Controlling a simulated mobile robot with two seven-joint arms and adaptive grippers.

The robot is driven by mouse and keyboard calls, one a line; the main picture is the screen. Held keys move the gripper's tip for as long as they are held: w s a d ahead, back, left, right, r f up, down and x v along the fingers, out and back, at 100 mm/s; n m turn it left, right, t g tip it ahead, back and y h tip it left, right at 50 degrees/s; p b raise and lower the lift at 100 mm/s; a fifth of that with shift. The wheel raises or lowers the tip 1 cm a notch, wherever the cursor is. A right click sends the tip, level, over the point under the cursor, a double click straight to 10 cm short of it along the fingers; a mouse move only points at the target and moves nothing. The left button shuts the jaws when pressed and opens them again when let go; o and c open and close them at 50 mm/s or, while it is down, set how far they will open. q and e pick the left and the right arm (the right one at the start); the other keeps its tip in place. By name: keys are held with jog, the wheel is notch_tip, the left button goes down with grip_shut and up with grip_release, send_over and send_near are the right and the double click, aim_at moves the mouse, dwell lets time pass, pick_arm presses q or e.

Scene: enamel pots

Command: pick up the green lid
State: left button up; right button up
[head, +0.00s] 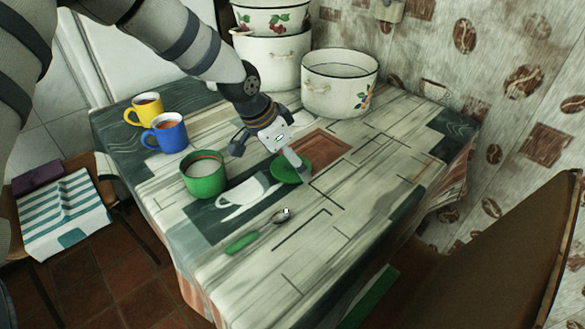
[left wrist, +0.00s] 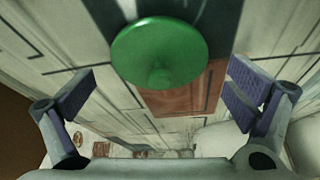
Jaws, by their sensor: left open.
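The green lid (head: 284,173) lies on the table, just right of the green mug (head: 204,176). In the left wrist view the lid (left wrist: 158,45) is a round green disc with a small knob in its centre, facing the camera. My left gripper (head: 270,153) points down at the table, and one finger hides part of the lid in the head view. In the left wrist view this gripper (left wrist: 160,88) is open and empty. Its fingers are spread wide, with the lid ahead of the gap between them and not gripped. My right gripper is not in view.
Yellow (head: 146,109) and blue (head: 166,133) mugs stand at the back left. A white enamel pot (head: 340,85) and stacked pots (head: 272,55) stand behind the gripper. A spoon with a green handle (head: 242,243) lies in front. The table's right side is clear.

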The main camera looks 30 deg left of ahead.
pick_arm(q)
jog(key=shift+w+d+f, duration=0.15)
jog(key=shift+w+f, duration=0.1)
jog(key=shift+f, duration=0.15)
jog(key=shift+r, duration=0.1)
jog(key=c, duration=1.2)
jog(key=shift+c, duration=0.2)
